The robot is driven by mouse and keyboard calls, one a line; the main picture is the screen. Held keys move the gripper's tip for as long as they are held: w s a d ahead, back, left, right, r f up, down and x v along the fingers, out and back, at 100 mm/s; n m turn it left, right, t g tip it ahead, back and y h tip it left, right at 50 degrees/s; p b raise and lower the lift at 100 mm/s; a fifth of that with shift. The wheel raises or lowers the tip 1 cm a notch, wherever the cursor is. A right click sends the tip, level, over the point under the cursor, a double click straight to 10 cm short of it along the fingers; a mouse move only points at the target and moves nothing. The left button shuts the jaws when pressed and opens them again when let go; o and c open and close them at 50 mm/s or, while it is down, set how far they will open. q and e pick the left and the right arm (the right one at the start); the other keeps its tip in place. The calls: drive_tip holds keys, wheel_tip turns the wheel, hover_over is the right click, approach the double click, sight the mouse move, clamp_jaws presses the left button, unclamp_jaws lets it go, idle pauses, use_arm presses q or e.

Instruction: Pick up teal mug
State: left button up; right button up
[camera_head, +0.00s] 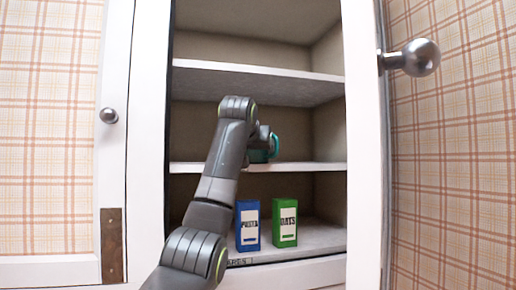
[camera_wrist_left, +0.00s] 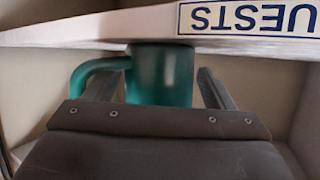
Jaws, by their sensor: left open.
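The teal mug (camera_head: 259,156) stands on the middle shelf of the open cupboard, partly hidden behind my left wrist in the head view. Its handle sticks out to the right there. My left gripper (camera_head: 262,143) reaches in at the mug, its fingers mostly hidden by the arm. In the left wrist view, which shows the shelf upside down, the mug (camera_wrist_left: 165,75) is between the two open fingers of the gripper (camera_wrist_left: 159,76). The handle lies at the left finger there. I see no clear grip on the mug. My right gripper is not in view.
The middle shelf edge (camera_head: 310,167) runs just below the mug; the upper shelf (camera_head: 290,73) is empty. A blue pasta box (camera_head: 248,240) and a green oats box (camera_head: 285,237) stand on the lower shelf. An open door with a round knob (camera_head: 420,57) is at right.

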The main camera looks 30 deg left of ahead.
use_arm(q)
drive_tip(key=shift+s, duration=0.1)
drive_tip(key=shift+c, duration=1.3)
drive_tip(key=c, duration=0.5)
drive_tip(key=shift+c, duration=0.7)
drive_tip(key=shift+r, duration=0.15)
